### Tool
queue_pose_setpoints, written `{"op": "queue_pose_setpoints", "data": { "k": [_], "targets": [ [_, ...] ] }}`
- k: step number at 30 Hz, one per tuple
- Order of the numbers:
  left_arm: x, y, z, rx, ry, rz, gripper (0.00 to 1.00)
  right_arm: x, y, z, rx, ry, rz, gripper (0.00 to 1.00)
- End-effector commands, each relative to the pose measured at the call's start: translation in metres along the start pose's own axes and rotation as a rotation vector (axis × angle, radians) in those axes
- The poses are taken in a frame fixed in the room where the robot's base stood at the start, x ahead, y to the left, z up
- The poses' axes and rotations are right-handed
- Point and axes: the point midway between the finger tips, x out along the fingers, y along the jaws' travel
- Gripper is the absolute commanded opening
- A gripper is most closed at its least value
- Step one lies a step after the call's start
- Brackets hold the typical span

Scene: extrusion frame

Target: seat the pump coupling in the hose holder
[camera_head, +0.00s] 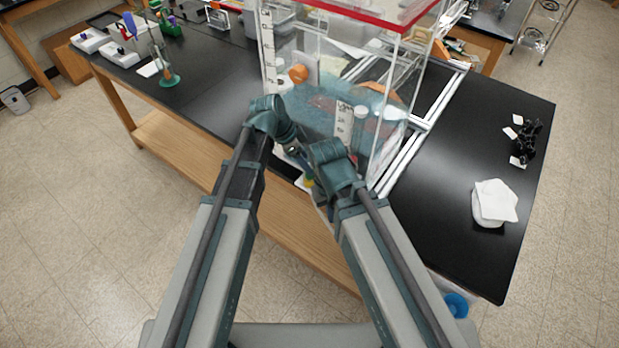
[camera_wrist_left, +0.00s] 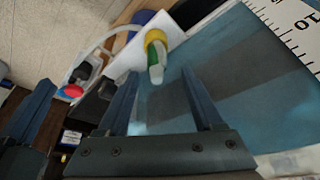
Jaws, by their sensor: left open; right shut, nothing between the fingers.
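A yellow, green and white fitting, which looks like the pump coupling (camera_wrist_left: 156,58), shows in the left wrist view in front of a white plate (camera_wrist_left: 140,52) that may be the hose holder. I cannot tell whether it is seated there. My left gripper (camera_wrist_left: 155,85) is open, its fingers apart below the fitting with nothing between them. In the head view my left gripper (camera_head: 292,150) is beside the tank's near corner. My right gripper is shut and empty; what looks like its finger (camera_wrist_left: 36,108) shows at the left of the wrist view, and the right wrist hides much of it in the head view.
A clear tank (camera_head: 345,100) with a red rim stands close in front of both grippers on the black bench (camera_head: 215,85). A ruler strip (camera_wrist_left: 285,22) is near the left gripper. A pale hose (camera_wrist_left: 105,38) curves behind the plate. A white cloth (camera_head: 494,200) lies on the right bench.

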Motion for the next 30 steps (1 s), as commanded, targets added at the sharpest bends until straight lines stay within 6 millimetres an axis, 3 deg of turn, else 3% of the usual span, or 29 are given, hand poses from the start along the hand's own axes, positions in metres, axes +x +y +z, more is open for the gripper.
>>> {"op": "queue_pose_setpoints", "data": {
  "k": [1,7,17,28,30],
  "targets": [
    [0.011,0.002,0.004,0.001,0.0,0.0,0.68,0.012,-0.001,-0.001,-0.001,0.0,0.0,0.0],
    [0.037,0.004,0.007,0.002,0.0,0.0,0.68,0.036,-0.003,-0.002,-0.003,0.0,0.001,0.0],
    [0.041,0.005,0.004,0.001,0.0,0.0,0.68,0.039,-0.004,-0.002,-0.002,0.0,0.001,0.0],
    [0.041,0.005,0.005,0.001,0.0,0.0,0.05,0.039,-0.004,-0.002,-0.002,0.0,0.001,0.0],
    [0.041,0.004,0.005,0.0,0.0,0.0,0.0,0.039,-0.004,-0.002,-0.002,0.0,0.001,0.0]
  ]
}}
